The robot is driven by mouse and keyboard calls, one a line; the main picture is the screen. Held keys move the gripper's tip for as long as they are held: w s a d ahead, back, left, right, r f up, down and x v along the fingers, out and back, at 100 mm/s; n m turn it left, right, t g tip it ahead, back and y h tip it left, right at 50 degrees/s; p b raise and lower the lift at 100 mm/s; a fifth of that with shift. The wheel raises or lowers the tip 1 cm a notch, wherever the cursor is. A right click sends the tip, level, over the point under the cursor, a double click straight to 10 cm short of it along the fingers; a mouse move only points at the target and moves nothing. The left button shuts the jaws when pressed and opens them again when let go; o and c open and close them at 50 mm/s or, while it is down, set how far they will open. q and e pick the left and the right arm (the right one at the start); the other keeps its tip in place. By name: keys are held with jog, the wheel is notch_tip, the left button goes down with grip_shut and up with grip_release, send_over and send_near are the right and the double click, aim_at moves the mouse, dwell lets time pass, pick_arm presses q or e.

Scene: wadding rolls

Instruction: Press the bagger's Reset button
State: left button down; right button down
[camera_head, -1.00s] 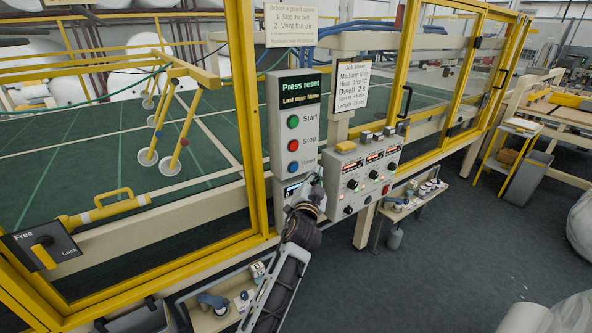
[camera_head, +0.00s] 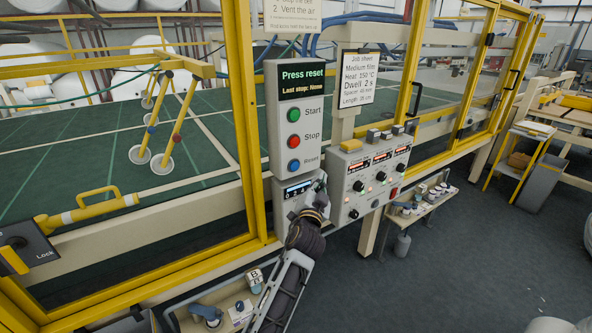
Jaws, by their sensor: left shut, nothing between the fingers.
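The bagger's grey control box (camera_head: 278,146) stands upright on the yellow guard frame. Its screen (camera_head: 302,79) reads "Press reset" and "Last stop: None". Below are a green Start button (camera_head: 293,114), a red Stop button (camera_head: 294,142) and a blue Reset button (camera_head: 294,166), fully in view. My left gripper (camera_head: 320,184) is shut and empty. In the picture its fingertips are just below and right of the Reset button, in front of a lower unit with a small dial display (camera_head: 298,189). Contact with anything cannot be told. My right gripper is not in view.
A panel with knobs and red displays (camera_head: 369,180) is right of my gripper. A job sheet (camera_head: 367,80) hangs above it. A yellow lever plate marked Lock (camera_head: 27,245) is at far left. A small shelf (camera_head: 428,207) with items is at right. Open floor lies at right.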

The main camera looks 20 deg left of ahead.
aim_at(295, 166)
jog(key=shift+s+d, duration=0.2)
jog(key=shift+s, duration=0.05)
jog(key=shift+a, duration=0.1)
pick_arm(q)
jog(key=w+a+p, duration=0.1)
jog(key=w+a, duration=0.4)
jog(key=a, duration=0.2)
jog(key=shift+w+p, duration=0.2)
jog(key=shift+p, duration=0.2)
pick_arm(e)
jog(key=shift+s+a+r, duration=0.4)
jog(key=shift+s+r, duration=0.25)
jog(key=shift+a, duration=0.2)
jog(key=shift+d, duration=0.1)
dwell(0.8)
